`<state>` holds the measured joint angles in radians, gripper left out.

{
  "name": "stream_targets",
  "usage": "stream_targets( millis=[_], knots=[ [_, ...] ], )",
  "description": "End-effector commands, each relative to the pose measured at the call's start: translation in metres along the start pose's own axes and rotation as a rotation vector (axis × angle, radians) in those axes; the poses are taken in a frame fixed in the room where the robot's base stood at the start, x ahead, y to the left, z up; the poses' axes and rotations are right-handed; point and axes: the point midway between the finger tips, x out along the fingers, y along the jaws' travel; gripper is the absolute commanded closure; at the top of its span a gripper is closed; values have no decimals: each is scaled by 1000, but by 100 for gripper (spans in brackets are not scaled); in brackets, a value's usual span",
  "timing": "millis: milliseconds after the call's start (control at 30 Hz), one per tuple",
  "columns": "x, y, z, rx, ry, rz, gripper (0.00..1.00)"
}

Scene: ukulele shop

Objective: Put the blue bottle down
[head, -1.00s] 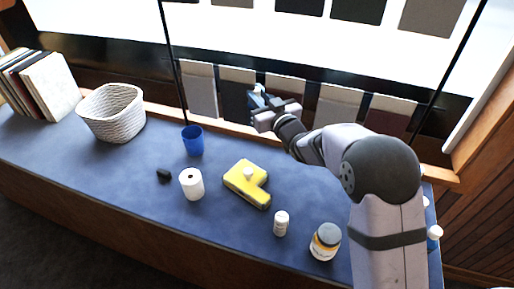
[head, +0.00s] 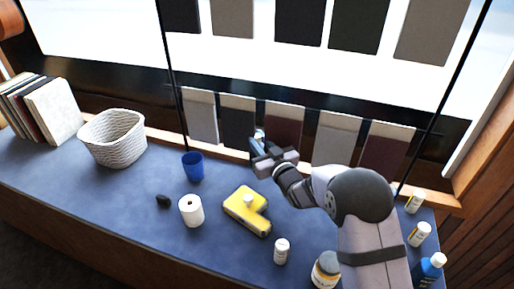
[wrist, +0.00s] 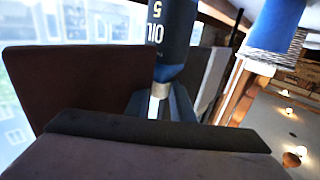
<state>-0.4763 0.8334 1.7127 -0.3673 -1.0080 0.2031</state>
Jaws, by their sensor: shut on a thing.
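In the wrist view a dark blue bottle (wrist: 173,45) with "OIL" lettering hangs into the picture from the top. Its pale narrow neck or cap (wrist: 158,92) lies between the fingers of my gripper (wrist: 160,105). In the head view my gripper (head: 266,152) is above the back edge of the counter, in front of the hanging swatches, shut on the bottle (head: 259,137). Only a small part of the bottle shows there. The bottle looks clear of the counter. Another blue bottle (head: 430,268) with a white cap stands at the counter's right end.
On the blue counter (head: 120,200) stand a wicker basket (head: 112,140), blue cup (head: 193,168), white roll (head: 191,211), yellow block (head: 240,208), small white bottle (head: 281,251) and jar (head: 325,272). A dark small object (head: 163,201) lies left. White bottles (head: 419,234) stand right. Bare counter shows between them.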

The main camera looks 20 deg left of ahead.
Motion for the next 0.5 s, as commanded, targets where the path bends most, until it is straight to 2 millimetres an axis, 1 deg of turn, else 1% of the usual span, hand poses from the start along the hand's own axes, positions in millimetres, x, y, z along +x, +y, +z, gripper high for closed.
stream_targets(
  millis=[267, 333, 500],
  knots=[
    [0, 0, 31, 0, -2, 0, 100],
    [0, 0, 34, 0, 0, 0, 100],
    [0, 0, 34, -1, 1, 0, 100]
  ],
)
